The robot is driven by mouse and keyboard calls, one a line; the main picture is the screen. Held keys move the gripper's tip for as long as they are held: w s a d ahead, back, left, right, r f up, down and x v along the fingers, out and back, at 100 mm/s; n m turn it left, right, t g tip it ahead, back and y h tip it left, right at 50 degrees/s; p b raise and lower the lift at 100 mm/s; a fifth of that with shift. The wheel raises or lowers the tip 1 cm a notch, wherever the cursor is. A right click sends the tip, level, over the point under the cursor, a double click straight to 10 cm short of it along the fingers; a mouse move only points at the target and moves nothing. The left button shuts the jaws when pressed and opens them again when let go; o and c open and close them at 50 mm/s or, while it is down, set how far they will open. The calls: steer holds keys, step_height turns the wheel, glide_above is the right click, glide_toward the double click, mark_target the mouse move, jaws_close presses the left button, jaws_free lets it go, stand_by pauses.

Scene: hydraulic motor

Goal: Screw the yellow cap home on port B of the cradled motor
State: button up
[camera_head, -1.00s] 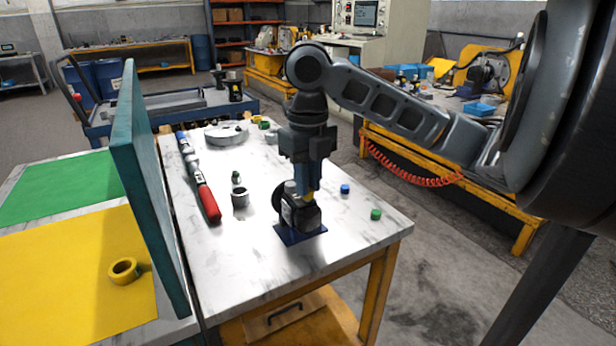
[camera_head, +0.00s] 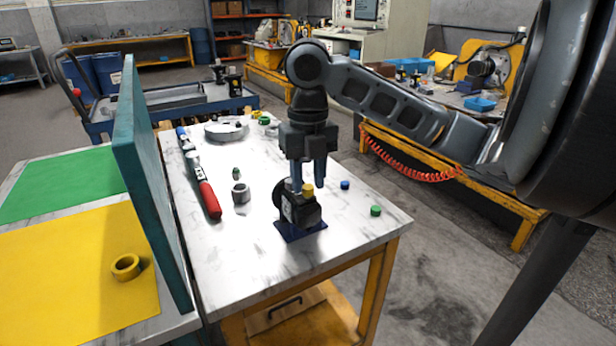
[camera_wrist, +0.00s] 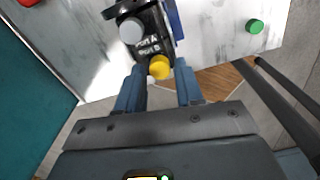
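The black motor (camera_head: 304,215) sits in its dark blue cradle (camera_head: 290,236) near the front of the marble-topped bench; the wrist view shows it too (camera_wrist: 150,42). The yellow cap (camera_head: 307,189) stands on top of the motor, and in the wrist view it (camera_wrist: 160,67) lies between the fingertips. A grey-white cap (camera_wrist: 131,30) is on the motor beside it. My gripper (camera_head: 309,186) points down over the motor. Its blue fingers (camera_wrist: 160,85) stand apart on either side of the yellow cap, with gaps showing. Whether the cap is fully seated cannot be told.
A blue cap (camera_head: 345,185) and a green cap (camera_head: 375,210) lie right of the motor. A grey ring (camera_head: 240,193) and a red-handled tool (camera_head: 208,199) lie to its left. A teal panel (camera_head: 150,190) walls off the bench's left side.

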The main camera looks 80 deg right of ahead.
steer(key=shift+f+n+b, duration=0.25)
steer(key=shift+n+b, duration=0.45)
steer(key=shift+b, duration=0.05)
steer(key=n+b, duration=0.3)
steer(key=n, duration=0.1)
steer(key=n+b, duration=0.2)
steer(key=n, duration=0.1)
steer(key=shift+n, duration=0.4)
steer(key=shift+r+n, duration=0.25)
steer(key=shift+n, duration=0.35)
jaws_close()
